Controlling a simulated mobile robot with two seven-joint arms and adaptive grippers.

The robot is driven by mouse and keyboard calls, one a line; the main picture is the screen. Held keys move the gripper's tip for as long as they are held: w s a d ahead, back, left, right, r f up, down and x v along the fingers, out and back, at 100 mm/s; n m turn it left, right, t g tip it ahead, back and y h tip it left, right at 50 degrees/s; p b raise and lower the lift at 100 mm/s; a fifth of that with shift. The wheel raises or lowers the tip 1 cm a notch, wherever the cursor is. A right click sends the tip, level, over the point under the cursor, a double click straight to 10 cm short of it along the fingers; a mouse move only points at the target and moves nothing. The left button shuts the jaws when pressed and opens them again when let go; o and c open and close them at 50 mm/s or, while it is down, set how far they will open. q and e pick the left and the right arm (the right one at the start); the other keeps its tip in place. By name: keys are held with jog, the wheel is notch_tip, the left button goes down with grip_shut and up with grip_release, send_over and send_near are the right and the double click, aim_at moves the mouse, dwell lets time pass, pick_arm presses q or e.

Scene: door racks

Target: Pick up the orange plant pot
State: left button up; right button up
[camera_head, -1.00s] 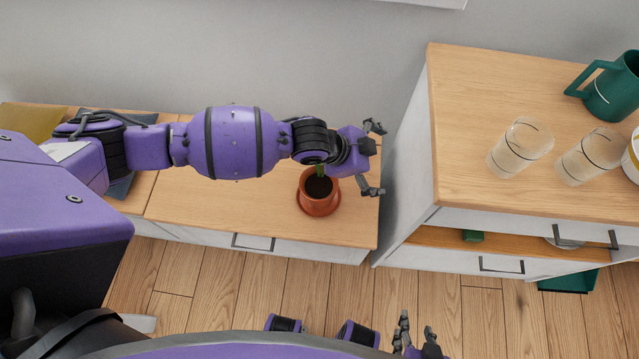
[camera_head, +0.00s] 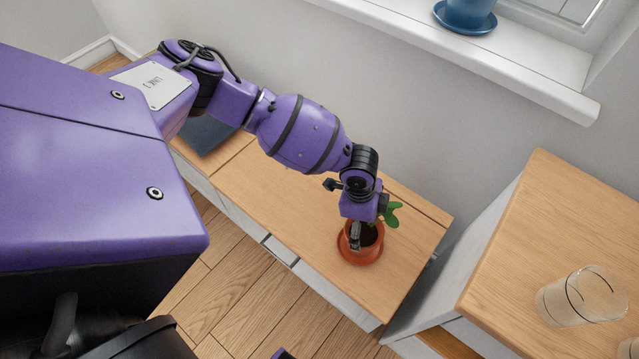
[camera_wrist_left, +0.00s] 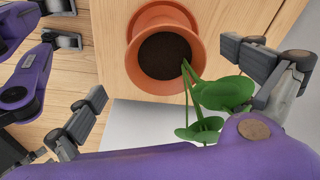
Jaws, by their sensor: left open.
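The orange plant pot (camera_head: 349,256) stands upright on its saucer on the low wooden cabinet, with dark soil and green leaves (camera_head: 394,215). My left gripper (camera_head: 368,222) is open above the pot, and one finger overlaps its rim in the head view. In the left wrist view the pot (camera_wrist_left: 145,68) lies beyond the open left fingers (camera_wrist_left: 168,88), and the leaves (camera_wrist_left: 222,93) are near the right-hand finger. I cannot tell if a finger touches the pot. At the left of that view, what looks like my right gripper (camera_wrist_left: 62,24) has its fingers apart and empty.
The low cabinet top (camera_head: 290,205) is clear around the pot. A taller cabinet (camera_head: 540,225) with a glass (camera_head: 582,297) stands close on the right. The wall and a windowsill (camera_head: 480,60) with a blue pot (camera_head: 466,14) are behind.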

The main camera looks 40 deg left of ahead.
aim_at(365, 233)
pick_arm(q)
jog(key=f, duration=0.2)
jog(key=w+f, duration=0.1)
jog(key=f, duration=0.1)
jog(key=f+b, duration=0.1)
jog(key=f, duration=0.1)
jog(key=shift+w+d+f, duration=0.15)
jog(key=shift+d, duration=0.25)
jog(key=c, duration=2)
jog(key=shift+c, duration=0.5)
